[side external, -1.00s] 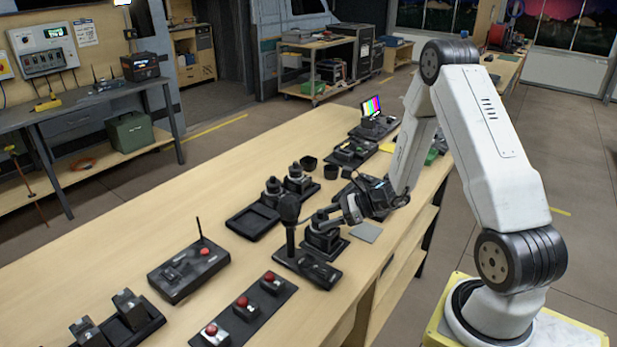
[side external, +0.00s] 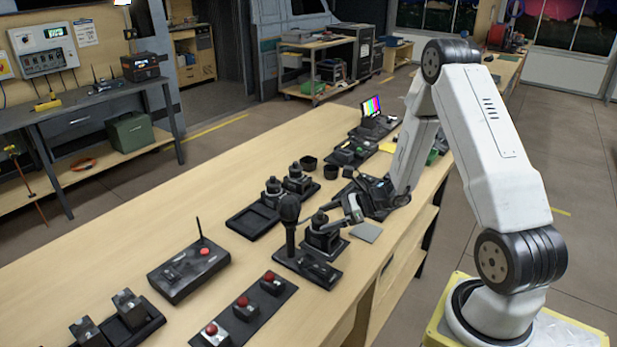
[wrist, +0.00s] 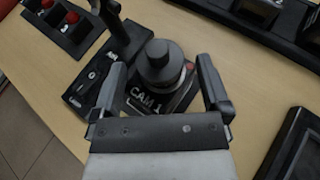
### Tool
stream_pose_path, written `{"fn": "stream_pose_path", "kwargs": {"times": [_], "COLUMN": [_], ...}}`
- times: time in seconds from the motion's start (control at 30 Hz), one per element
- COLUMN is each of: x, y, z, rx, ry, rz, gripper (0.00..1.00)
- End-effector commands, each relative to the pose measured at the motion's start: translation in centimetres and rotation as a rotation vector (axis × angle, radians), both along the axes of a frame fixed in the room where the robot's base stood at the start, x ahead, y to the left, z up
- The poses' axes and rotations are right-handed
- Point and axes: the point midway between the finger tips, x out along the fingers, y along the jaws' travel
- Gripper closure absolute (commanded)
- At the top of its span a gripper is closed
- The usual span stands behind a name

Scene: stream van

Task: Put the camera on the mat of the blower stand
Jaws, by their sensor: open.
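The camera (side external: 323,238) is a dark block with a round lens pointing up. It sits on a base lettered CAM 1 in the wrist view (wrist: 158,75). My gripper (side external: 338,208) is open around it; in the wrist view its fingers (wrist: 161,62) stand on either side of the lens. I cannot tell whether they touch it. Just left of the camera, a dark bulb on an upright stem (side external: 289,210) rises from a flat black base (side external: 318,272), apparently the blower stand. Its base also shows in the wrist view (wrist: 78,90). I cannot make out its mat clearly.
Two similar lensed units (side external: 271,191) stand behind a dark empty tray (side external: 252,222). A red-button strip (side external: 268,286) and a control box with antenna (side external: 190,268) lie at the front left. A small grey square (side external: 366,232) lies at the table's right edge. Bare wood is free at left.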

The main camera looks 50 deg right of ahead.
Motion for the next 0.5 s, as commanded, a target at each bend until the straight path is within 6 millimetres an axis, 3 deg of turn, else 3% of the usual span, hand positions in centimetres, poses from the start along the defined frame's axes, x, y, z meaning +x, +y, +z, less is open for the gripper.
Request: {"fn": "stream_pose_path", "kwargs": {"times": [0.5], "x": [-4.8], "y": [-3.9], "z": [2.5], "rx": [0.000], "ry": [-0.002], "rz": [-0.006], "gripper": [0.03]}}
